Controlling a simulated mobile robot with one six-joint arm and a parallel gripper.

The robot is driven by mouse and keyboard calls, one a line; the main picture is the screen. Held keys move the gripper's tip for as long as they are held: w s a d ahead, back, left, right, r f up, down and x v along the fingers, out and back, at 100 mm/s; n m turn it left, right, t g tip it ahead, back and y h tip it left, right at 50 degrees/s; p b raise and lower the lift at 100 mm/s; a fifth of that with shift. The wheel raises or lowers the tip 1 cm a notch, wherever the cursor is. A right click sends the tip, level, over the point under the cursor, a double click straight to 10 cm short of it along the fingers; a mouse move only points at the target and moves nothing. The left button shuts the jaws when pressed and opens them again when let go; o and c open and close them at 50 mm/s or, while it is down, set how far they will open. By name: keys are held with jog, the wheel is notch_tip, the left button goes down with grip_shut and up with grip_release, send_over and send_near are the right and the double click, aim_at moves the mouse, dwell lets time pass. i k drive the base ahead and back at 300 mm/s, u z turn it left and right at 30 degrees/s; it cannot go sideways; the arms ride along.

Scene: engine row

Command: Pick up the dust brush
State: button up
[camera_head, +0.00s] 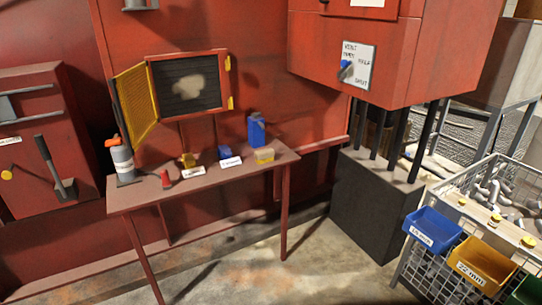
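I cannot pick out the dust brush for sure. A small yellow-brown item (187,160) stands on the narrow table at the back, behind a white label, but it is too small to tell whether it is a brush. My gripper is not in view.
An open yellow mesh door (135,105) hangs above. Bins on a wire cart (432,229) stand right. Floor in front is clear.

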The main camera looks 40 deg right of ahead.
aim_at(266, 155)
jog(key=u, duration=0.05)
jog(key=i, duration=1)
jog(key=z, duration=0.05)
